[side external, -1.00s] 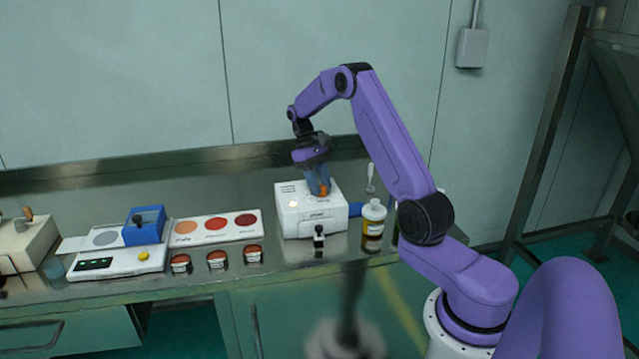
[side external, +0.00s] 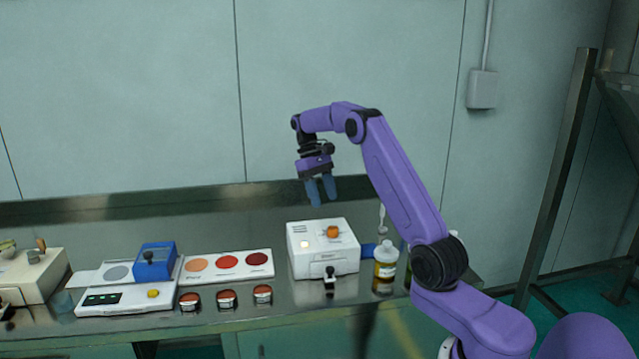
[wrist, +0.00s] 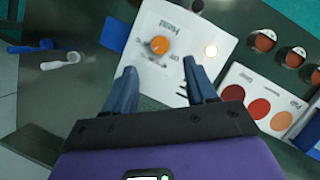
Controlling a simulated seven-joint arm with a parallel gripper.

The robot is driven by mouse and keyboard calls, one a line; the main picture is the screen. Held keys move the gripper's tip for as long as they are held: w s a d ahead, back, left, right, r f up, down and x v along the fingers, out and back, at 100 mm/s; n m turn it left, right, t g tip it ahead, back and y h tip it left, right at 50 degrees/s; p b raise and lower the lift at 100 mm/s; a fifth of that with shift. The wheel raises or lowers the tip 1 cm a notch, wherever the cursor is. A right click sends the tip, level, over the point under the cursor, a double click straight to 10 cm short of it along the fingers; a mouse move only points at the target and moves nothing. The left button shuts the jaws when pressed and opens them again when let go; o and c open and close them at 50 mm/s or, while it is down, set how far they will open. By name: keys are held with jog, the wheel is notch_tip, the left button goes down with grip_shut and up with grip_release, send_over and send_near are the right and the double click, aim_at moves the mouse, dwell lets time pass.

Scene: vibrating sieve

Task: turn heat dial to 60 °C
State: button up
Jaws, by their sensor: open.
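The heat dial (side external: 332,231) is an orange knob on top of a white box-shaped unit (side external: 304,262). In the wrist view the dial (wrist: 159,45) sits on the unit's white top, with printed marks around it too small to read. A lit round lamp (side external: 305,244) is on the same top, left of the dial; it also shows in the wrist view (wrist: 211,50). My gripper (side external: 322,203) is open and empty, with its blue fingers pointing down above the unit, clear of the dial. In the wrist view the fingers (wrist: 158,84) are apart, below the dial in the picture.
Left are small jars (side external: 226,299), a colour card (side external: 228,262) and a scale (side external: 125,300). Space above the unit is free.

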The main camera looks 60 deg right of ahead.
jog(key=shift+v, duration=1.75)
jog(key=s+a+r+n+t+h, duration=0.1)
jog(key=s+a+n, duration=0.3)
jog(key=a, duration=0.9)
jog(key=s+a+r+n+t+h, duration=0.1)
jog(key=s+a+n+t, duration=0.2)
jog(key=a, duration=1)
jog(key=s+a+f+n, duration=0.1)
jog(key=s+f+n, duration=0.1)
jog(key=s, duration=0.7)
jog(key=s+a+f+n+y, duration=0.1)
jog(key=s+f+n, duration=0.1)
jog(key=s, duration=0.7)
jog(key=s+a+f+n, duration=0.2)
jog(key=s+n, duration=0.1)
jog(key=s, duration=0.6)
jog(key=shift+f+n+t+y, duration=0.2)
jog(key=shift+n+t+y, duration=0.1)
